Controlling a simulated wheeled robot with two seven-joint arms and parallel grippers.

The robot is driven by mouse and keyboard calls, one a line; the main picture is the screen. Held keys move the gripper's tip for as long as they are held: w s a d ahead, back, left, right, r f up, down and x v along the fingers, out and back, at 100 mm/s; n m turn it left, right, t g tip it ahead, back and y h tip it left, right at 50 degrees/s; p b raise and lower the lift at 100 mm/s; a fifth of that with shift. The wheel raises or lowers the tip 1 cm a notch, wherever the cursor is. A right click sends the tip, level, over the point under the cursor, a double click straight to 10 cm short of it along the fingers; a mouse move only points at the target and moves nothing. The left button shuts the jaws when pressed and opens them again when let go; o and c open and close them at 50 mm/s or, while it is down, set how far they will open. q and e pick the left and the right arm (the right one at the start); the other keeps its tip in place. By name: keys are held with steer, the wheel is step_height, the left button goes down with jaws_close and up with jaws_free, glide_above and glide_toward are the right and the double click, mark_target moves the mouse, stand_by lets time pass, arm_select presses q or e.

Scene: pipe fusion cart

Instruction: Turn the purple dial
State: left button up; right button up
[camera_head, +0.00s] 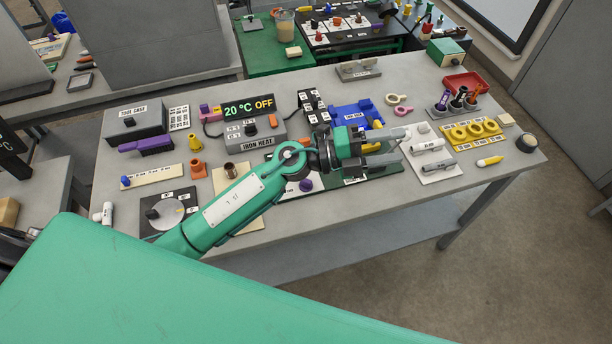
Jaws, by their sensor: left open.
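A purple dial (306,185) sits on a white panel at the front middle of the table, just below my left forearm in the view. My arm covers part of that panel. My left gripper (396,147) is open, with its fingers pointing right. It is to the right of the purple dial and apart from it, over the area between the blue tray and the white board. Nothing shows between its fingers. My right gripper is not in view.
An iron heat unit (254,135) reading "20 °C OFF" stands behind my arm. A blue tray (357,114) is behind the gripper. A white board (434,167) with grey parts, a yellow rack (473,144) and a red tray (465,84) stand to the right. The front right table corner is mostly clear.

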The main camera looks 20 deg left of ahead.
arm_select(q)
step_height(320, 180, down, 4)
steer(key=s+d+m+g+y, duration=0.1)
steer(key=m+g+y, duration=0.2)
steer(key=m+g, duration=0.2)
steer(key=m+g+y, duration=0.2)
steer(key=y, duration=1.4)
glide_above(306, 183)
step_height(306, 183, down, 8)
steer(key=f+p, duration=0.2)
steer(key=f, duration=0.2)
steer(key=f+p, duration=0.1)
steer(key=f, duration=0.3)
steer(key=f+p, duration=0.2)
steer(key=f, duration=0.2)
steer(key=shift+w+a+f+p, duration=0.15)
steer(key=shift+w+f+p, duration=0.2)
steer(key=shift+w, duration=0.05)
steer(key=shift+f, duration=0.7)
